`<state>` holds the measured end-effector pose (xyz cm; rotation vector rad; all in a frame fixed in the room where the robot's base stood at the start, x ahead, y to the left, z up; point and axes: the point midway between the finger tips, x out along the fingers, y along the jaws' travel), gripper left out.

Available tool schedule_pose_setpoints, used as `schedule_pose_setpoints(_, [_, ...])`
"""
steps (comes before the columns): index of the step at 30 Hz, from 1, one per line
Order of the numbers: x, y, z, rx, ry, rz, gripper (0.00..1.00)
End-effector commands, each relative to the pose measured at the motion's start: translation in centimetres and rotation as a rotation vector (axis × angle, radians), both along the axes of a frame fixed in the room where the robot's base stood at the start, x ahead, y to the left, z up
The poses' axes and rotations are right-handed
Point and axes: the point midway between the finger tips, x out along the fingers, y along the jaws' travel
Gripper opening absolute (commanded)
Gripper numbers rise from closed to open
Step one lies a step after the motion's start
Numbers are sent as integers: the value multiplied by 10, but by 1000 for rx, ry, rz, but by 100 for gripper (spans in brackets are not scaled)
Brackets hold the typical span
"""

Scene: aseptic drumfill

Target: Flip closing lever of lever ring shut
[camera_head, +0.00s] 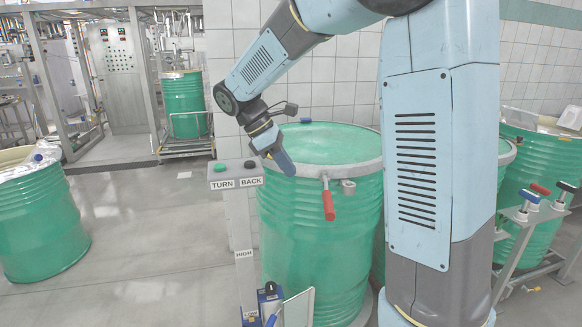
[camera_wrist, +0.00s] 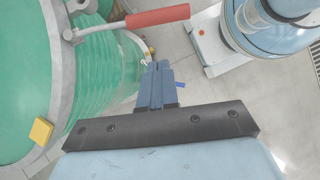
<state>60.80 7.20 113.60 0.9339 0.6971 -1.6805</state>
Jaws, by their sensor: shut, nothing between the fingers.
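A green drum (camera_head: 320,250) with a green lid stands in the middle of the head view, with a grey lever ring (camera_head: 352,170) around its top rim. The closing lever's red handle (camera_head: 328,205) hangs down and outward from the ring's front. In the wrist view the red handle (camera_wrist: 158,17) lies across the top, its metal arm running left to the grey ring (camera_wrist: 62,70). My gripper (camera_head: 289,168) is shut and empty, pointing down beside the rim, left of the lever. Its fingertips (camera_wrist: 161,66) are apart from the handle in the wrist view.
A post with a turn-back button panel (camera_head: 236,182) stands left of the drum. A yellow block (camera_wrist: 41,130) sits at the drum rim. Other green drums (camera_head: 40,220) stand at left and right. A rack with red, blue and black handles (camera_head: 540,205) is at right.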

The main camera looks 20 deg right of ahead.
Motion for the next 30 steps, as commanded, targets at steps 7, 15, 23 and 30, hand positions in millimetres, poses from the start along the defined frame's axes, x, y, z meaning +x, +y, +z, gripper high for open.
schedule_pose_setpoints(7, [-8, -23, -38, -2, 2, -2, 0])
schedule_pose_setpoints(15, [-16, -51, -68, -1, -2, -3, 0])
schedule_pose_setpoints(23, [-21, -68, -78, 1, -1, -1, 0])
schedule_pose_setpoints(30, [-22, -70, -79, 1, -2, 0, 0])
